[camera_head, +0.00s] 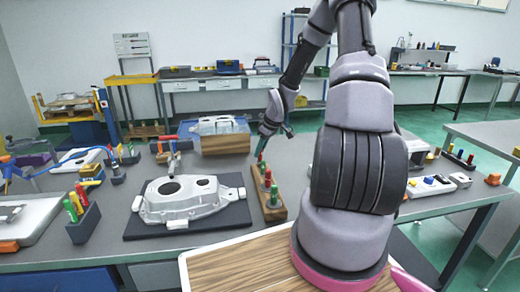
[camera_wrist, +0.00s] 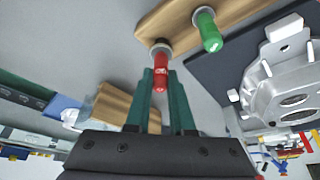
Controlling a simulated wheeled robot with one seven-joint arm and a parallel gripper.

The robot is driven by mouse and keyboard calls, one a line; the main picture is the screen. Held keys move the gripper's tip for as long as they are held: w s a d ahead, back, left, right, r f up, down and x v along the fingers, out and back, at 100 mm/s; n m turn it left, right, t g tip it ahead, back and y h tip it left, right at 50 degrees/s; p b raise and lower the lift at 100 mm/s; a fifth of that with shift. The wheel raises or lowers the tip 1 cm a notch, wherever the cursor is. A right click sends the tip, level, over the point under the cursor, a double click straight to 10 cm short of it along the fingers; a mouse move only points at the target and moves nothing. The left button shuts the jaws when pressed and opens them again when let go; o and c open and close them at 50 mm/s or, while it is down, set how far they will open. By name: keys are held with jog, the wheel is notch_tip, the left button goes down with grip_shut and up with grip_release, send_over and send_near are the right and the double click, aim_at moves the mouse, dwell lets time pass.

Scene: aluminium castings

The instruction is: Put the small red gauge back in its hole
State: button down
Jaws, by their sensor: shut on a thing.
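The small red gauge (camera_wrist: 161,78) has a red handle and a grey metal collar. In the wrist view it is between the fingers of my gripper (camera_wrist: 163,82), which is shut on it. In the head view my gripper (camera_head: 261,155) is above the far end of a narrow wooden block (camera_head: 274,214). The block also shows in the wrist view (camera_wrist: 180,25), where the collar overlaps its edge. Whether the gauge's lower end is in a hole is hidden.
A grey casting (camera_head: 180,205) lies on a dark mat left of the block. A holder (camera_head: 83,228) with coloured handles stands at the left. My arm hides part of the table's right side.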

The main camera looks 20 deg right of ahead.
jog(key=shift+f, duration=1)
jog(key=c, duration=0.7)
grip_release()
jog(key=v, duration=1)
jog(key=shift+s+r, duration=0.2)
jog(key=shift+r, duration=0.15)
jog(key=shift+d+r, duration=0.1)
jog(key=shift+d, duration=0.05)
